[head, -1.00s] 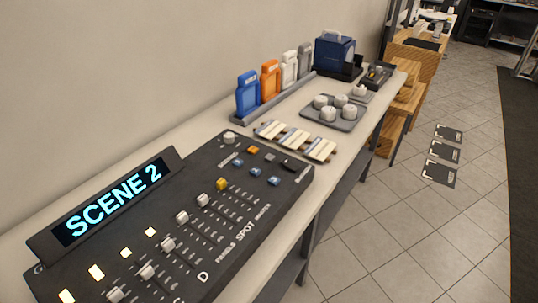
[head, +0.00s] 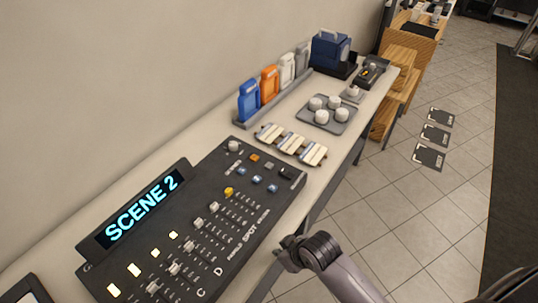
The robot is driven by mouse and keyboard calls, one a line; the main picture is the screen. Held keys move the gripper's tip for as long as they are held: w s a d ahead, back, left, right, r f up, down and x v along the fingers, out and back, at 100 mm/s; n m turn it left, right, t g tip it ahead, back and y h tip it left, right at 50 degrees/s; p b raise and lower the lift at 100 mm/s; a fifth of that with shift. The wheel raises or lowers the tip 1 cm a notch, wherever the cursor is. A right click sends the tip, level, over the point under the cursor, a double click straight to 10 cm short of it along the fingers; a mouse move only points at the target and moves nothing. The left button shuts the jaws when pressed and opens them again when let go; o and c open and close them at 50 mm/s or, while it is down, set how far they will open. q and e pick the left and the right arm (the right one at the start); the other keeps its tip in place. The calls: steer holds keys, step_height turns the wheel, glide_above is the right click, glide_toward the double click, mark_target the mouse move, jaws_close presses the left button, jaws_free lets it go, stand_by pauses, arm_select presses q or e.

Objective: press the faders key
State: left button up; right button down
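The dark lighting console (head: 205,262) lies on the bench, with a lit screen (head: 142,208) reading "SCENE 2". Its far end carries small keys: an orange key (head: 254,157), a grey key (head: 269,166), a black key (head: 286,172) and several blue ones, one of them a blue key (head: 272,187). Their labels are too small to read, so I cannot tell which is the faders key. A yellow cap (head: 229,191) and several white fader caps sit nearer. An arm, apparently my right, reaches from the lower right; its dark end (head: 288,254) is beside the console's right edge, fingers not distinguishable. My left gripper is not in view.
Beyond the console lie pale striped blocks (head: 291,144), a tray (head: 343,125) with white round pieces, and a rack of coloured bottles (head: 269,84). A blue case (head: 330,48) stands farther back. The wall borders the bench on the left; open tiled floor lies right.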

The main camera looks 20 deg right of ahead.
steer(key=w+a+r+n, duration=0.1)
steer(key=w+r, duration=0.2)
steer(key=w+a+r+n+t+y+p, duration=0.1)
steer(key=w+r+n, duration=0.1)
steer(key=w+r, duration=0.1)
steer(key=w+a+r+n, duration=0.1)
steer(key=w+a+r, duration=0.1)
steer(key=w+r, duration=0.1)
steer(key=shift+w+r+n+p, duration=0.3)
steer(key=shift+w+r+p, duration=0.05)
steer(key=shift+w, duration=0.5)
steer(key=shift+n+t+y, duration=0.3)
steer(key=shift+n+t, duration=0.2)
steer(key=shift+n, duration=0.3)
steer(key=w, duration=0.2)
steer(key=w+d+r, duration=0.1)
steer(key=w, duration=0.4)
steer(key=shift+w+d+r, duration=0.2)
steer(key=shift+w+d, duration=0.05)
steer(key=shift+w, duration=0.05)
step_height(320, 180, up, 5)
steer(key=n+t, duration=0.1)
steer(key=t, duration=0.1)
glide_above(267, 166)
steer(key=shift+r+h, duration=0.15)
steer(key=shift+h, duration=0.25)
